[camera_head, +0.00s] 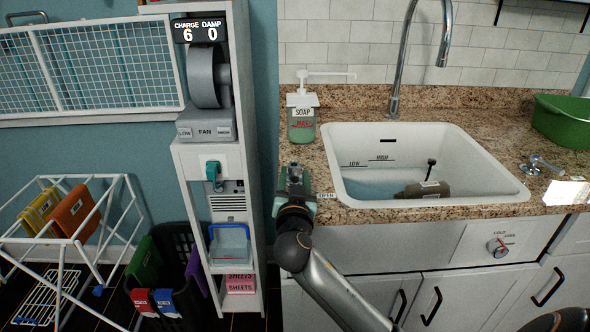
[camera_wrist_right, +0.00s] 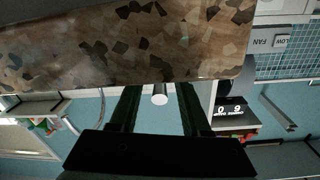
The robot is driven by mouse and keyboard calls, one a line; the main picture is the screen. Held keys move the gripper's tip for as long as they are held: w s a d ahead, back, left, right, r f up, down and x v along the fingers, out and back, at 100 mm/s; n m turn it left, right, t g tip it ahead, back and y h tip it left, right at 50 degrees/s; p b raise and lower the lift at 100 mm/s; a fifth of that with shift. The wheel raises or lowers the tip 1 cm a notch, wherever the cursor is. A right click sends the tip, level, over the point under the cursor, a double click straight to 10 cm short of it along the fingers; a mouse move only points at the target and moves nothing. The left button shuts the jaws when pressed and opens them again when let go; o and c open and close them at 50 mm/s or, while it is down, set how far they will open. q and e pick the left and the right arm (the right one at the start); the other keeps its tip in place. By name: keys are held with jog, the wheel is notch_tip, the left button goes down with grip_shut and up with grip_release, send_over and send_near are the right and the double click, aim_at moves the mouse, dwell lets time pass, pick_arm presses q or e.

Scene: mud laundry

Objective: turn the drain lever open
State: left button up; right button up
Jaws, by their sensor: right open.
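The drain lever is hard to make out in the head view, where my right gripper covers the counter edge beside a small "OPEN" label (camera_head: 327,196). In the right wrist view a short pale round rod end (camera_wrist_right: 160,98), likely the lever, shows below the granite edge, between the fingers in the picture. My right gripper (camera_head: 294,178) is at the counter's front edge, left of the sink; its two dark fingers are apart (camera_wrist_right: 157,108). I cannot tell whether they touch the rod. The white sink (camera_head: 350,140) holds bluish water. My left gripper is not in view.
A brown object (camera_head: 424,189) with a dark upright handle is in the sink. A soap dispenser (camera_head: 302,126) stands close behind my right gripper. A green tub (camera_head: 562,120) is at the far right. A shelf tower (camera_head: 262,200) stands left, and a dial (camera_head: 500,247) is on the cabinet front.

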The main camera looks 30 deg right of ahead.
jog(key=shift+w+d, duration=0.1)
jog(key=shift+w, duration=0.1)
jog(key=shift+c, duration=0.4)
grip_shut()
dwell(1.1)
